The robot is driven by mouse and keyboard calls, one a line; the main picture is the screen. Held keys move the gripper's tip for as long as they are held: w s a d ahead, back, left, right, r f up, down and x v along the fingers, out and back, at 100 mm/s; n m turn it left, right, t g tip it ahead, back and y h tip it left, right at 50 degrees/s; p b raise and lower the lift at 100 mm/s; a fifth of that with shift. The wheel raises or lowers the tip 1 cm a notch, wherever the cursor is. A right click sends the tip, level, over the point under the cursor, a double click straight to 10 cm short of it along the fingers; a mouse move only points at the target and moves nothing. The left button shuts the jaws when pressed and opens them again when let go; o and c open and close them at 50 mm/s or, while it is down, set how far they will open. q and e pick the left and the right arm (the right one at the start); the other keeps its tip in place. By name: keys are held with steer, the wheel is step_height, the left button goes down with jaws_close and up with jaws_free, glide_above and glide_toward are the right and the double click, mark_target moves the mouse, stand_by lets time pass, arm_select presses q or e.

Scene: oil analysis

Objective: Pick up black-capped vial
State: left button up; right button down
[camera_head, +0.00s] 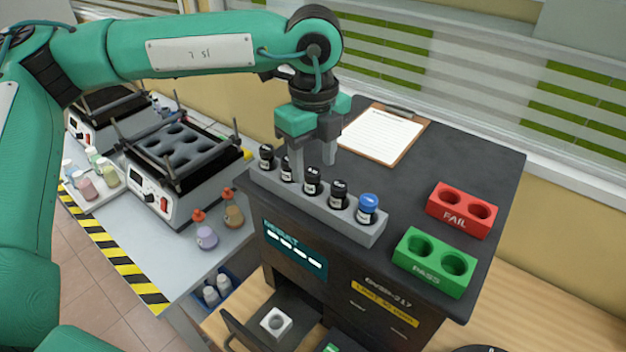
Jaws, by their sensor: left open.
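A grey rack (340,218) on the dark cabinet top holds several upright black-capped vials and one blue-capped vial (367,209) at its right end. The black-capped vials run from the left end (266,156) through the second (287,170) and third (311,183) to the one beside the blue cap (338,194). My left gripper (314,170) points down, open, with its fingers around or just behind the second and third vials. One finger overlaps the gap between those two. I cannot tell whether it touches either. My right gripper is not in view.
A green PASS block (428,273) and red FAIL block (455,221) with empty holes stand right of the rack. A clipboard (381,134) lies behind. Shaker machines (170,195) and bottles stand on the left table. An open drawer (265,335) is below. The cabinet's right rear is clear.

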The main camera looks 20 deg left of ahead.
mark_target(313, 171)
arm_select(q)
steer(key=shift+a+f+p, duration=0.1)
steer(key=shift+f+p, duration=0.45)
steer(key=shift+f, duration=1.3)
steer(key=c, duration=1.1)
steer(key=shift+o, duration=0.2)
steer(key=shift+r, duration=0.1)
